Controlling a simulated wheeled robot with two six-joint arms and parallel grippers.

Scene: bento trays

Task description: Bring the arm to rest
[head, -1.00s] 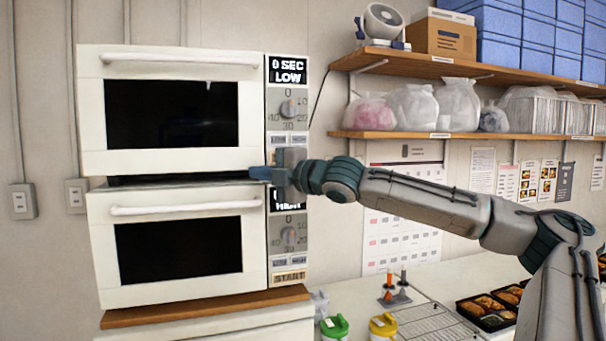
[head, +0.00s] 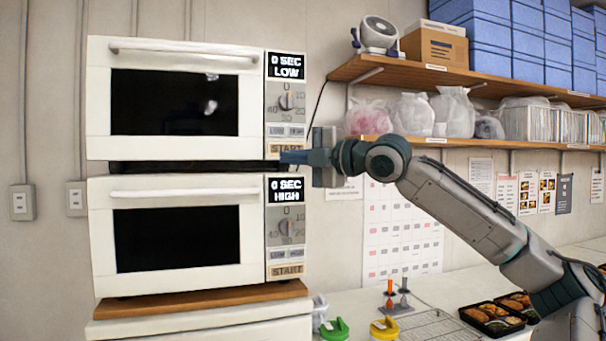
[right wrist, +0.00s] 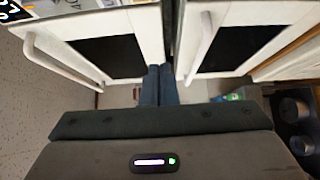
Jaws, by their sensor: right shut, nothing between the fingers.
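My right gripper (head: 292,157) is shut and empty. In the head view its fingertips are at the right edge of the microwave stack, by the START button of the upper microwave (head: 98,95) and above the display of the lower microwave (head: 98,235). In the right wrist view the closed blue fingers (right wrist: 158,72) point toward the gap between the two white doors. I cannot tell whether the fingertips touch the front. Both microwave doors are closed. The upper display reads 0 SEC LOW, the lower 0 SEC HIGH. My left gripper is not in view.
A wooden shelf (head: 430,142) with bagged items and a higher shelf (head: 480,84) with boxes are behind my right arm. Below, the counter holds a green lid (head: 335,329), a yellow lid (head: 384,328), a wire rack (head: 435,327) and filled bento trays (head: 492,320).

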